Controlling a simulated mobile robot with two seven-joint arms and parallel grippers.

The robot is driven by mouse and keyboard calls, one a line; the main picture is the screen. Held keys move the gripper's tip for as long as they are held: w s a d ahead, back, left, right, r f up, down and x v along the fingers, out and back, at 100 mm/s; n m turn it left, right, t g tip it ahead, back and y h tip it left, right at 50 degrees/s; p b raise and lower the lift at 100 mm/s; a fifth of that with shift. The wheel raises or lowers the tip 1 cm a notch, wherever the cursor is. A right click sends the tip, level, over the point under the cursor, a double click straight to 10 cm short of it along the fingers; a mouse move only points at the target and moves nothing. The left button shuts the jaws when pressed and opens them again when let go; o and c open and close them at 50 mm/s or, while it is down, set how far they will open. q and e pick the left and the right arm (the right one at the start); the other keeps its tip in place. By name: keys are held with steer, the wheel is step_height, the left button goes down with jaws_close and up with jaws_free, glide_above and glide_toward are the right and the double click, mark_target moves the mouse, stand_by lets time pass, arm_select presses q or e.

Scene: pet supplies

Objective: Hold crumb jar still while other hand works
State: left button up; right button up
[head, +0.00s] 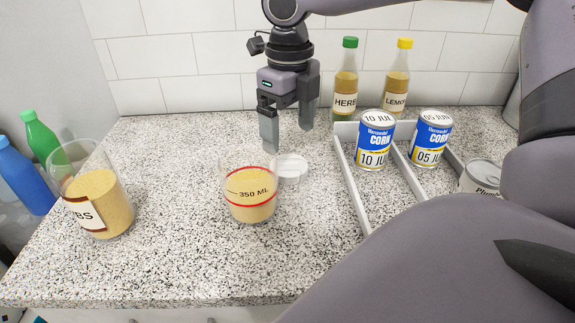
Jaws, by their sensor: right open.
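The crumb jar (100,203) is a clear container about half full of tan crumbs, with a white label ending in "BS". It stands at the left of the counter, and no gripper touches it. A clear measuring cup (250,200) marked 350 ML, with red lines, holds similar tan crumbs at mid-counter. My right gripper (287,128) points down, open and empty, behind the cup and well to the right of the jar. My left gripper is not in view.
A white divided tray (348,180) with corn cans (375,140) is at right. Herb (345,85) and lemon (396,88) bottles stand behind. The counter (170,245) between jar and cup is clear.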

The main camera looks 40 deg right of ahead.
mark_target(289, 165)
steer(key=shift+w+f, duration=0.1)
steer(key=shift+f, duration=0.9)
steer(key=shift+w+d+f, duration=0.1)
steer(key=shift+f, duration=2.5)
steer(key=c, duration=0.8)
